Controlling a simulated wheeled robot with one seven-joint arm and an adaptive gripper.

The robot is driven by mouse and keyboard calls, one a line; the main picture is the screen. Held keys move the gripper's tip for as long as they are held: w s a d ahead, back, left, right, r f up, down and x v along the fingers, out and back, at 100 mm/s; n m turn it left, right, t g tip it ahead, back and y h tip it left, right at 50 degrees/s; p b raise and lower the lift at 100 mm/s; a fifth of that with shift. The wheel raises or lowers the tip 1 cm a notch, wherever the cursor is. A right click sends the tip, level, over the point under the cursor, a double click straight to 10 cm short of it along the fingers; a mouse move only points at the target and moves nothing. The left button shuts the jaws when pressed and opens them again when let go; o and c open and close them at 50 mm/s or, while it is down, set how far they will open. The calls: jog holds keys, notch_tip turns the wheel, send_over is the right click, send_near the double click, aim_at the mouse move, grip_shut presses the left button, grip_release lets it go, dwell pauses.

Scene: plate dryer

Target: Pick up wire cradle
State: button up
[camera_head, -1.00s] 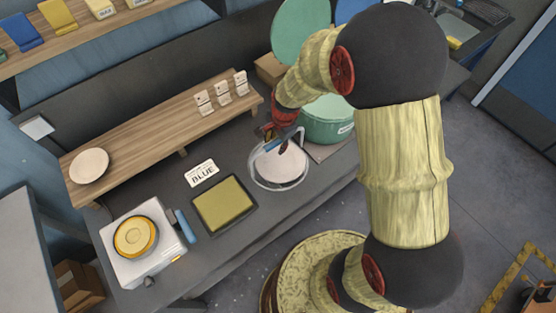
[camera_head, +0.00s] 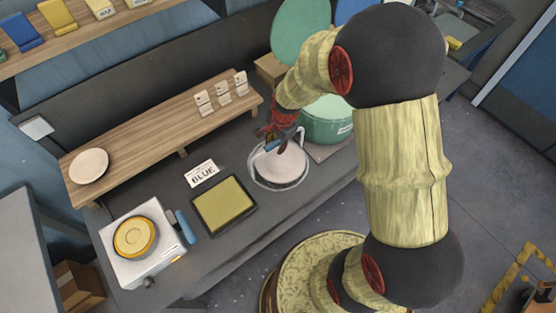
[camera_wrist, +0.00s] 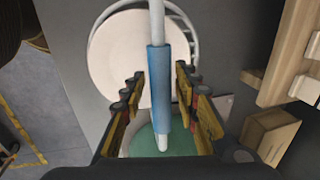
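The wire cradle (camera_head: 253,170) stands on the dark counter, a round pale wire frame around a white disc (camera_head: 280,168) that looks like a plate. Its raised handle carries a blue grip (camera_head: 272,146). My gripper (camera_head: 284,137) is over the cradle at this grip. In the wrist view the blue grip (camera_wrist: 160,88) runs lengthwise between the two fingers of my gripper (camera_wrist: 160,80). The fingers are open, with a gap on both sides of the grip. The wire frame and disc (camera_wrist: 140,55) show beyond it. My gripper hides part of the handle in the head view.
A green pot (camera_head: 328,125) stands close to the right of the cradle. A wooden shelf (camera_head: 150,135) with small cards runs behind.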

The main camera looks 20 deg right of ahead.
jog(key=c, duration=0.6)
grip_shut()
jog(key=shift+r, duration=0.1)
